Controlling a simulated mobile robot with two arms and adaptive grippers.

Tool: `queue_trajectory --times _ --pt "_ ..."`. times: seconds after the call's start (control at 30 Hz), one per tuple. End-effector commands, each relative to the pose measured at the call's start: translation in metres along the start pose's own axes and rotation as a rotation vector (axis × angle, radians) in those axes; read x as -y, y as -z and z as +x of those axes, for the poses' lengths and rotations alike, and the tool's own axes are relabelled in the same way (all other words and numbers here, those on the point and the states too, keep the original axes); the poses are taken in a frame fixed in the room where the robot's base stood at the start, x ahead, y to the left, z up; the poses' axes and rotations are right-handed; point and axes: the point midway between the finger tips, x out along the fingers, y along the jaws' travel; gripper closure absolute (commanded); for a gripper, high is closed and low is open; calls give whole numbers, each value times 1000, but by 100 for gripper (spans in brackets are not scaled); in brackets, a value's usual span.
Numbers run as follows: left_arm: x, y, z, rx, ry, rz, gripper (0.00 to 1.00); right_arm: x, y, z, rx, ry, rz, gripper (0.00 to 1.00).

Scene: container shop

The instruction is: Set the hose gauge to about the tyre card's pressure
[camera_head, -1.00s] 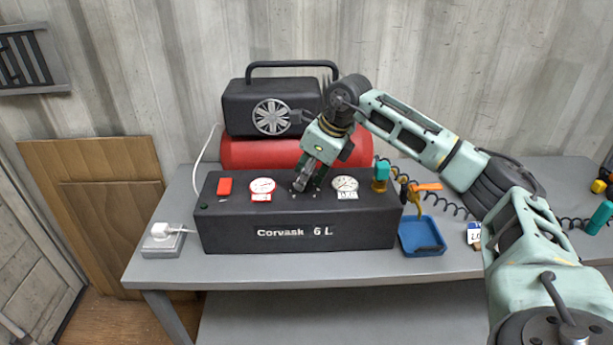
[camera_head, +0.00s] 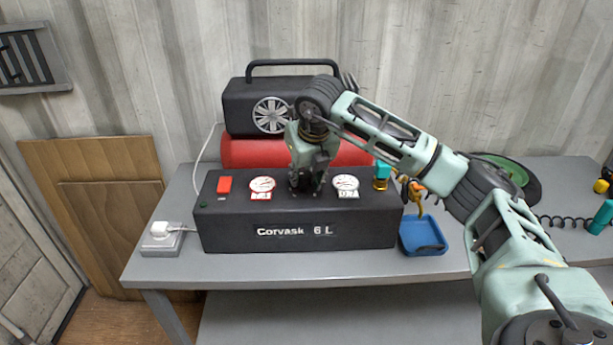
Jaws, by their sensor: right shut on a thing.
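My right gripper (camera_head: 308,188) points down at the top of the black Corvask 6 L compressor box (camera_head: 225,226), between two round white gauges. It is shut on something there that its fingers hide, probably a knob. The left gauge (camera_head: 262,185) has red markings and a small label. The right gauge (camera_head: 345,182) has dark markings and a small label. Needles and labels are too small to read surely, and I cannot tell which is the hose gauge. The tyre card is not visible. My left gripper is not in view.
A red switch (camera_head: 224,184) sits on the box's left. A red tank (camera_head: 240,152) and black motor housing (camera_head: 240,105) stand behind. A blue tray (camera_head: 421,238) lies to the right, with an orange-handled tool above it. A tyre (camera_head: 525,178) shows partly behind my arm.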

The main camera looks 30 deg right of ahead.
Motion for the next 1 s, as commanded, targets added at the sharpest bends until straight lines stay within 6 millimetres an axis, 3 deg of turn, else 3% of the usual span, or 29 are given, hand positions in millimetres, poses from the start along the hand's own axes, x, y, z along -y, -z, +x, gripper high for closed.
queue_trajectory --times 0.03,0.6,1.0 --pt "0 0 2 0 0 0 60 -8 4 4 -13 6 27 98" --pt "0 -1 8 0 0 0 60 -10 -2 5 -27 207 512 98" --pt "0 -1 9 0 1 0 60 -10 -6 5 -30 290 715 98"
